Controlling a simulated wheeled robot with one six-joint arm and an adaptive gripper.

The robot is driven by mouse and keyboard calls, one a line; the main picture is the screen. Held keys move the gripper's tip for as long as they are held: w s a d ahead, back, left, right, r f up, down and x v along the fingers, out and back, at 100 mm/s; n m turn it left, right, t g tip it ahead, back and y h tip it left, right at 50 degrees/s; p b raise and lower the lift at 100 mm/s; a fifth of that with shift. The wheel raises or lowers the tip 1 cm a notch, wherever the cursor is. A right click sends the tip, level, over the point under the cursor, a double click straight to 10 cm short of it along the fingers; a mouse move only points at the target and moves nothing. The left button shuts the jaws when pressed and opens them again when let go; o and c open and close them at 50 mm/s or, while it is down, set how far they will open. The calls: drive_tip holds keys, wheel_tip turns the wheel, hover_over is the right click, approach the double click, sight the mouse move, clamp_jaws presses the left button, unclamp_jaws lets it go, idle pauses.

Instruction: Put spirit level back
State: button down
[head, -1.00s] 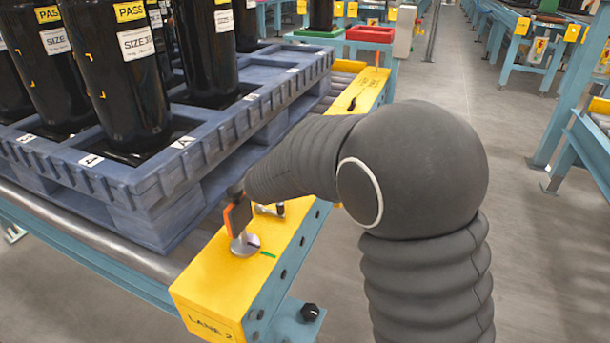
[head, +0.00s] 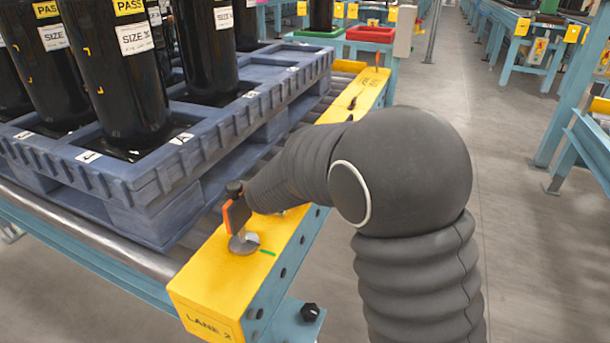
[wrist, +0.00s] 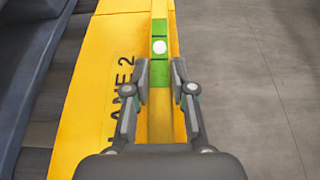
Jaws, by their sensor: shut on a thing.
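In the wrist view a narrow yellow bar with green parts and a white round spot, which looks like the spirit level (wrist: 159,82), lies lengthwise between the fingers of my gripper (wrist: 160,65). The gripper is shut on it. Under and beside it is the yellow rail (wrist: 105,115) marked LANE 2. I cannot tell whether the level touches the rail.
An orange-edged stop (head: 237,216) with a grey disc base (head: 243,244) stands on the rail near its front end. A blue pallet (head: 130,178) with tall black cylinders (head: 120,85) is on rollers at left. Red (head: 369,34) and green bins stand behind.

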drive_tip(key=c, duration=1)
unclamp_jaws()
drive_tip(key=shift+r, duration=0.15)
